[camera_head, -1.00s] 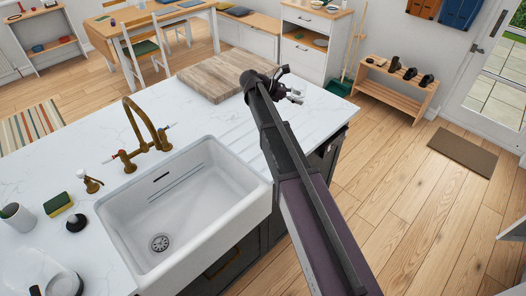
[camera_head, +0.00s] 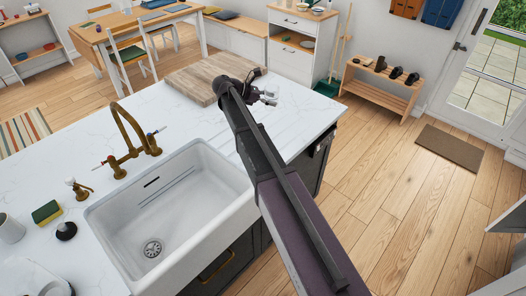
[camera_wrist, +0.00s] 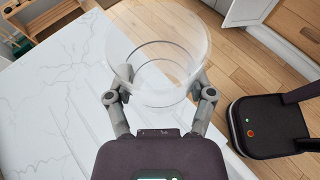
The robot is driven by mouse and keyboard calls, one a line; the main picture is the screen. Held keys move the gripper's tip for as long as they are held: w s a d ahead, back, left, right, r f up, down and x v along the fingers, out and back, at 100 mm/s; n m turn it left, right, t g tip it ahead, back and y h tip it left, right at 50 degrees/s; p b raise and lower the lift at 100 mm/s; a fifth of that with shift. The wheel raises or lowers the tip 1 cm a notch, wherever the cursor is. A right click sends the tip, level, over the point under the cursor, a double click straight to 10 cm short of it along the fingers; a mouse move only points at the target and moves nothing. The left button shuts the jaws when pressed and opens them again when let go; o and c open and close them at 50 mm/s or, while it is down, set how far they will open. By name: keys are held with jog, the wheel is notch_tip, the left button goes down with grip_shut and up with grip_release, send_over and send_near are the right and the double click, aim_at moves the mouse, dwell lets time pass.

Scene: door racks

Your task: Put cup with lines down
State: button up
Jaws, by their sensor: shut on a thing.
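My gripper (camera_wrist: 160,98) is shut on a clear cup with lines (camera_wrist: 160,60) in the wrist view. The cup is see-through, with ring lines around it, and sits between the two fingers. Below it in that view are the white marble countertop (camera_wrist: 50,100) and, to the right, the wood floor. In the head view my gripper (camera_head: 268,97) is at the right edge of the countertop (camera_head: 95,140), beside the wooden board. The cup cannot be made out there.
A wooden board (camera_head: 212,78) lies on the far end of the counter. The white sink (camera_head: 165,215) and brass tap (camera_head: 130,140) are at the near left. A sponge (camera_head: 46,213) lies left of the sink. Counter between sink and board is clear.

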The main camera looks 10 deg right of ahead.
jog(key=s+a+f+n+t+b, duration=0.1)
jog(key=s+a+f+b, duration=0.1)
jog(key=s+f+b, duration=0.3)
jog(key=s+a+f+n+t+b, duration=0.1)
jog(key=s+f+b, duration=0.4)
jog(key=f+b, duration=0.2)
jog(key=s+a+f+n+t+b, duration=0.1)
jog(key=s+a+f+t+b, duration=0.1)
jog(key=s+f+b, duration=0.3)
jog(key=shift+a+f+y+b, duration=0.3)
jog(key=shift+f+b, duration=0.35)
jog(key=shift+f, duration=0.1)
jog(key=shift+w, duration=0.15)
jog(key=w, duration=0.4)
jog(key=w+d+f+b, duration=0.1)
jog(key=w, duration=0.4)
jog(key=w+d, duration=0.1)
jog(key=w, duration=0.4)
jog(key=shift+w+d+f, duration=0.1)
jog(key=shift+w+f, duration=0.05)
jog(key=shift+w, duration=0.25)
jog(key=shift+w+d+f+b, duration=0.1)
jog(key=shift+w+f+b, duration=0.3)
jog(key=shift+f+b, duration=1.45)
jog(key=shift+b, duration=0.15)
